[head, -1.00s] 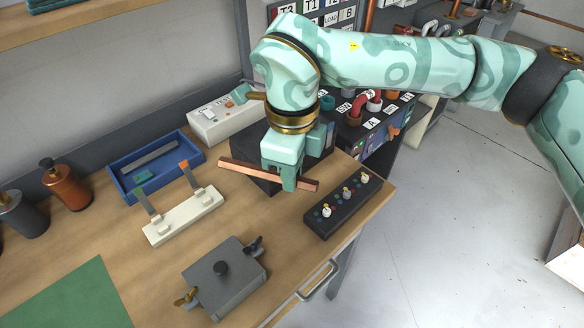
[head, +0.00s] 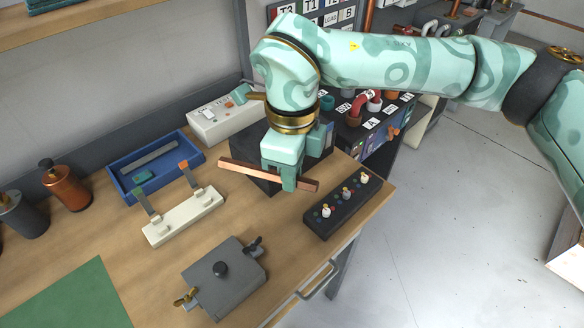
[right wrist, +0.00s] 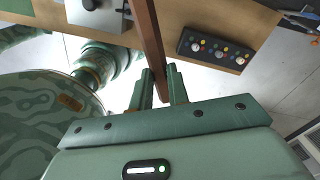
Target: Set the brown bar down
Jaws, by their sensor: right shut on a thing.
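The brown bar (head: 246,171) is a long copper-brown strip, held nearly level in the head view above the wooden bench. My right gripper (head: 290,178) is shut on it, nearer its right end. In the right wrist view the bar (right wrist: 148,40) runs up between the two fingers of my right gripper (right wrist: 161,82). In the head view the bar's left part crosses in front of a dark box (head: 255,160). I cannot tell how high the bar is above the bench. My left gripper does not show.
A black panel with several knobs (head: 318,226) lies to the right of the bar. A white stand with two upright clips (head: 182,220) is to the left, with a blue tray (head: 122,163) behind it. A grey lidded box (head: 238,285) stands in front. Bare bench (head: 255,222) lies between them.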

